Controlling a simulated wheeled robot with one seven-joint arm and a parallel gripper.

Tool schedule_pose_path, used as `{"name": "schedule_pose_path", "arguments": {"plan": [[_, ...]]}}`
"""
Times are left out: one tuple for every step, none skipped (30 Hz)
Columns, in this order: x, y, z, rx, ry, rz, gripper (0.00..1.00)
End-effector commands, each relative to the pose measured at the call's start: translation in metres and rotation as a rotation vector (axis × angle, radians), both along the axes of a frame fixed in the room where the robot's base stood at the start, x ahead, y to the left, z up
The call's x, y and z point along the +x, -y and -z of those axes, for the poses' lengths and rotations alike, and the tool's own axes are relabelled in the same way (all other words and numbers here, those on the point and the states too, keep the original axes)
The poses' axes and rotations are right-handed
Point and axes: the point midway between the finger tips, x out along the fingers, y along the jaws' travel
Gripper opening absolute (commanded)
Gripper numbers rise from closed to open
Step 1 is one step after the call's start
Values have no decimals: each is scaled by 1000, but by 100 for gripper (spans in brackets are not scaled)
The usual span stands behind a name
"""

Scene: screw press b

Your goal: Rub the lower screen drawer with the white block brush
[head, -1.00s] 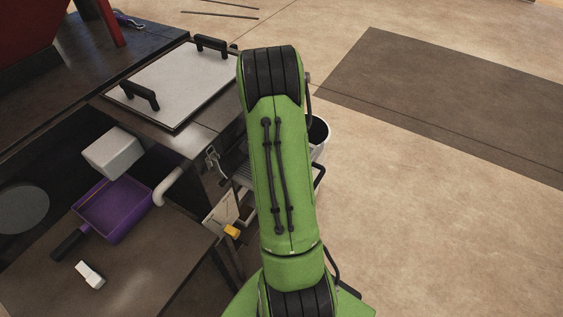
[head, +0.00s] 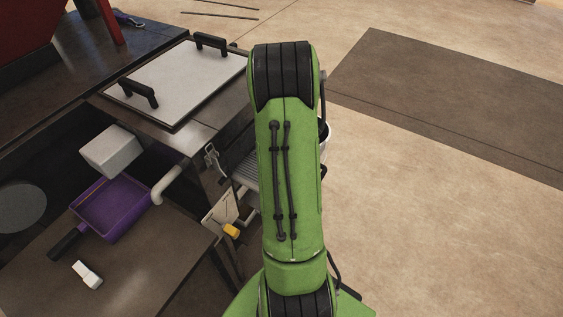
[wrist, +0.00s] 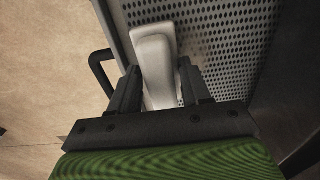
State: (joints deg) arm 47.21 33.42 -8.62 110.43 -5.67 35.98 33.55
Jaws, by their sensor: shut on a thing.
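In the wrist view my gripper (wrist: 160,92) is shut on the white block brush (wrist: 154,58), with a finger on each side of it. The brush lies over the left part of a perforated metal sheet, the lower screen drawer (wrist: 225,45). Whether the brush touches the screen cannot be told, as its underside is hidden. In the head view a small part of the drawer (head: 246,171) shows left of my green arm. My arm hides the gripper and brush there.
A dark handle (wrist: 100,70) sticks out left of the drawer. In the head view a white lid (head: 178,80) with two black handles, a purple tray (head: 112,207), a pale block (head: 111,151) and a small white piece (head: 87,275) stand at left. Open floor lies at right.

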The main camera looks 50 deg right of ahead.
Motion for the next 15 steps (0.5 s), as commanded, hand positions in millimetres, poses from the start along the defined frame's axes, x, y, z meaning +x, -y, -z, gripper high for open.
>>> {"name": "schedule_pose_path", "arguments": {"plan": [[-6,0,0,2,-3,5,13],[-9,0,0,2,-3,5,13],[-13,1,-1,2,-3,5,13],[-16,1,-1,2,-3,4,13],[-17,1,-1,2,-3,4,13],[-18,1,-2,2,-2,3,13],[-18,1,-2,2,-2,3,13],[-18,1,-2,1,-2,3,13],[-18,1,-2,1,-2,2,13],[-17,1,-2,1,-2,2,13],[-17,1,-2,1,-2,2,13],[-16,1,-2,1,-1,1,13],[-14,1,-2,1,-1,0,13],[-10,1,-2,1,-1,-1,13],[-5,0,-2,1,-1,-1,13]]}}
